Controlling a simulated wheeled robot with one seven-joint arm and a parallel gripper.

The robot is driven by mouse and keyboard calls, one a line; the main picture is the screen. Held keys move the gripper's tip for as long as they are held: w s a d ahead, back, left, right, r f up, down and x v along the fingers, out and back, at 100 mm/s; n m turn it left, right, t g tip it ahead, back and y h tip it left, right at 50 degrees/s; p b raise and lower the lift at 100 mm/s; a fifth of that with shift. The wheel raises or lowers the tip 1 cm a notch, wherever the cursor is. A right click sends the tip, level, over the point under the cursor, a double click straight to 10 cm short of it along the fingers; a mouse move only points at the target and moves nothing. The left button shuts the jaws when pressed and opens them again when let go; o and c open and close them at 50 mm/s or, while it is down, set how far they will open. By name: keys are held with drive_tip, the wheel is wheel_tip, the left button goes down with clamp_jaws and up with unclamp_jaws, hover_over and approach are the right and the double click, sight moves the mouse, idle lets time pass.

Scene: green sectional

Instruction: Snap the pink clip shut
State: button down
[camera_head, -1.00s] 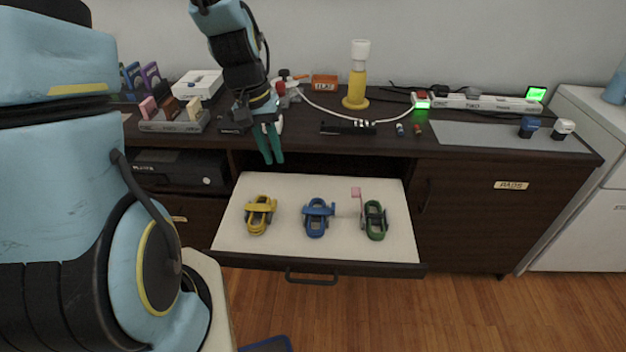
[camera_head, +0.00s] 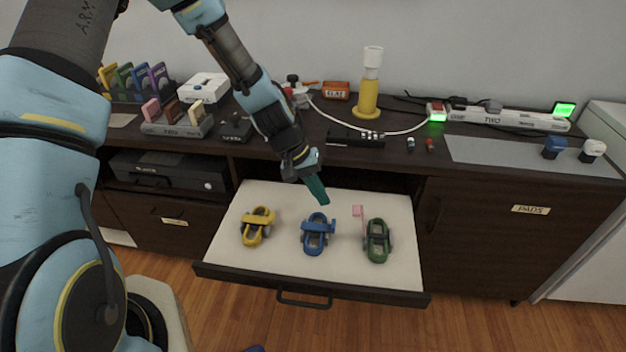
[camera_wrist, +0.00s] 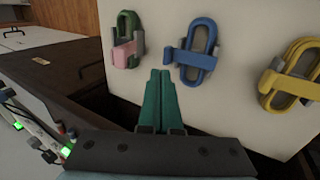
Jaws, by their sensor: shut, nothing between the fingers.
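The pink clip (camera_head: 358,211) is a small pink tab on a thin stem beside a green oval loop (camera_head: 377,240), at the right of the open drawer. It seems to stand up, apart from the loop. In the wrist view the pink tab (camera_wrist: 127,53) overlaps the lower part of the green loop (camera_wrist: 129,24), up and left of the fingertips. My gripper (camera_head: 323,201), with green fingers, is shut and empty, just above the blue loop and left of the pink clip. The fingertips (camera_wrist: 160,74) show between the pink and blue clips.
A blue loop with a blue clip (camera_head: 318,233) and a yellow one (camera_head: 257,226) lie left of the green one on the white drawer floor (camera_head: 285,268).

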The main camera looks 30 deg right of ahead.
drive_tip(key=x, duration=0.3)
drive_tip(key=shift+s+d, duration=0.15)
drive_tip(key=shift+s, duration=0.05)
drive_tip(key=shift+s+d+r+p, duration=0.2)
drive_tip(key=shift+s+d+p, duration=0.2)
drive_tip(key=shift+s+d, duration=0.25)
drive_tip(key=shift+s+d+r+p, duration=0.2)
drive_tip(key=shift+s+d+p, duration=0.25)
drive_tip(key=shift+d, duration=0.3)
drive_tip(key=shift+d+r, duration=0.1)
drive_tip(key=shift+r, duration=0.05)
